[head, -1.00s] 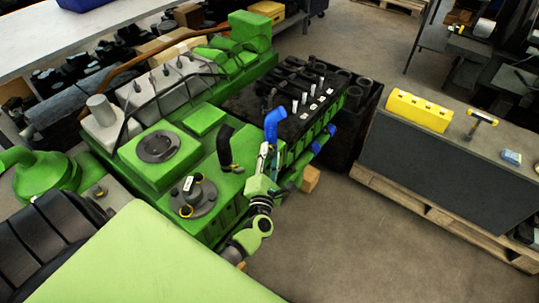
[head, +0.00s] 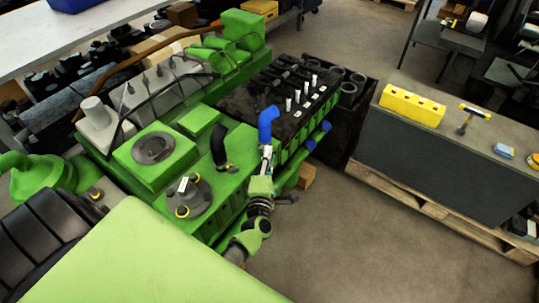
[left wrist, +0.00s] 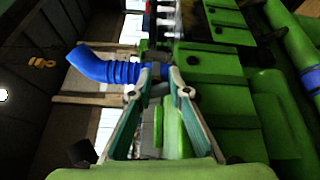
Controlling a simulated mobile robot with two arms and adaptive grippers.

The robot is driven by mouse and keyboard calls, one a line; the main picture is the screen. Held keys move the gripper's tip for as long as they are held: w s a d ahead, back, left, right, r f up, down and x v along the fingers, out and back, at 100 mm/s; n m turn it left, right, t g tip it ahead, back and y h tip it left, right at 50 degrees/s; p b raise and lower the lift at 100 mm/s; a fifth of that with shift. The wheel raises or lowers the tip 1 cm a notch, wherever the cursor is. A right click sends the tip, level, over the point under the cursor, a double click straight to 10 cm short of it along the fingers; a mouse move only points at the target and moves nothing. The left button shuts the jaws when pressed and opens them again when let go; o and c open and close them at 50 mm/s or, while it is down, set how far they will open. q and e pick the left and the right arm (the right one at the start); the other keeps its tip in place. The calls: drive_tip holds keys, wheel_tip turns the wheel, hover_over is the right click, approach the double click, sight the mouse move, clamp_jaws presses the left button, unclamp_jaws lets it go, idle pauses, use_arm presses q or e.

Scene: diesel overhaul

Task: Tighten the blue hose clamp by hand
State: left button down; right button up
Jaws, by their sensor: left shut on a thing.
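The blue hose (head: 267,124) bends up from the side of the green engine. In the left wrist view the hose (left wrist: 105,68) runs in from the left, its ribbed end at my fingertips. My left gripper (head: 267,154) is just below the hose's lower end in the head view. In the left wrist view its two fingers (left wrist: 158,76) close on a small part at the hose end, where the blue hose clamp sits. The fingertips mostly hide the clamp, so its screw cannot be made out. My right gripper is in neither view.
The green engine (head: 200,118) fills the left and middle. A black elbow hose (head: 219,148) stands on it, left of my gripper. A grey bench (head: 440,150) with a yellow box (head: 412,105) stands on a pallet at right.

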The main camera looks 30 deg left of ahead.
use_arm(q)
drive_tip(key=shift+a+r, duration=0.6)
drive_tip(key=shift+a, duration=0.25)
idle(0.3)
drive_tip(key=c, duration=1.7)
unclamp_jaws()
drive_tip(key=shift+s, duration=0.1)
drive_tip(key=shift+o, duration=1.2)
drive_tip(key=shift+s+r, duration=0.15)
drive_tip(key=shift+s, duration=0.1)
drive_tip(key=shift+w+d+f, duration=0.25)
drive_tip(key=shift+d+f, duration=0.05)
drive_tip(key=shift+d, duration=0.05)
drive_tip(key=shift+s+d+f, duration=0.1)
drive_tip(key=shift+s+d, duration=0.15)
drive_tip(key=shift+s, duration=0.35)
drive_tip(key=p+v, duration=0.2)
drive_tip(key=v, duration=1.2)
drive_tip(key=shift+s+d, duration=0.15)
drive_tip(key=shift+d, duration=0.25)
